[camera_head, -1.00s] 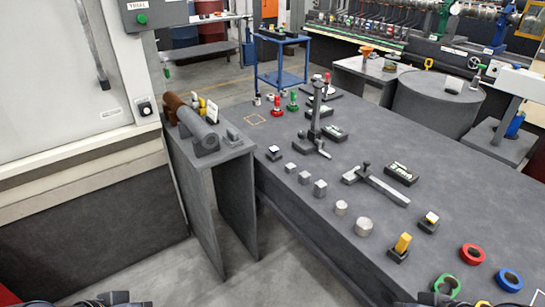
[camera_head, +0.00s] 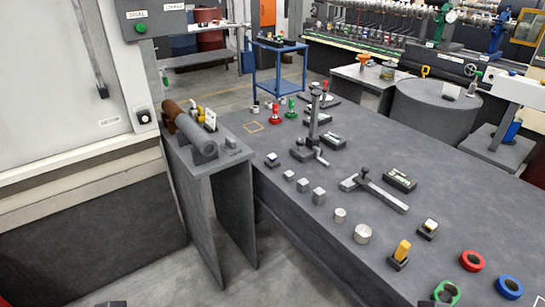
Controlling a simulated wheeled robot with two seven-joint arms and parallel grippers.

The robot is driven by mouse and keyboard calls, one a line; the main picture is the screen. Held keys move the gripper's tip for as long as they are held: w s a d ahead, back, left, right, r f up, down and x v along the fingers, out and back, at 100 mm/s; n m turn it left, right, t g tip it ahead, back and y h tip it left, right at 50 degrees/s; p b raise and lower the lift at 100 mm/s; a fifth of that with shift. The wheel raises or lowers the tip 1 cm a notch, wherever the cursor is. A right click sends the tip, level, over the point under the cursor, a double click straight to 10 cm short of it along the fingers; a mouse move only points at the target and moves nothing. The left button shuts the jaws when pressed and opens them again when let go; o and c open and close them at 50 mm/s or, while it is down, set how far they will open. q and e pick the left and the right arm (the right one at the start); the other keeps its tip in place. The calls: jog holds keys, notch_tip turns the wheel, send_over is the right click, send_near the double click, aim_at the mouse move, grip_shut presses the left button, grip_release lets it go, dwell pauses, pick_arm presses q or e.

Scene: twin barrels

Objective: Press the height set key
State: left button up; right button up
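A height gauge (camera_head: 313,118) with a dark upright column stands on the grey workbench (camera_head: 290,230), toward its far half. The height set key is too small to make out. Only dark slivers of my own arms show at the bottom edge, left and right of centre. Neither gripper's fingers are visible, and both are far from the gauge in the picture.
A caliper-like tool (camera_head: 375,189) and a dark readout box (camera_head: 400,179) lie right of centre. A narrow side stand (camera_head: 225,160) holds a cylinder (camera_head: 190,130). Floor between stand and bench is clear.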

grip_shut()
dwell(1.5)
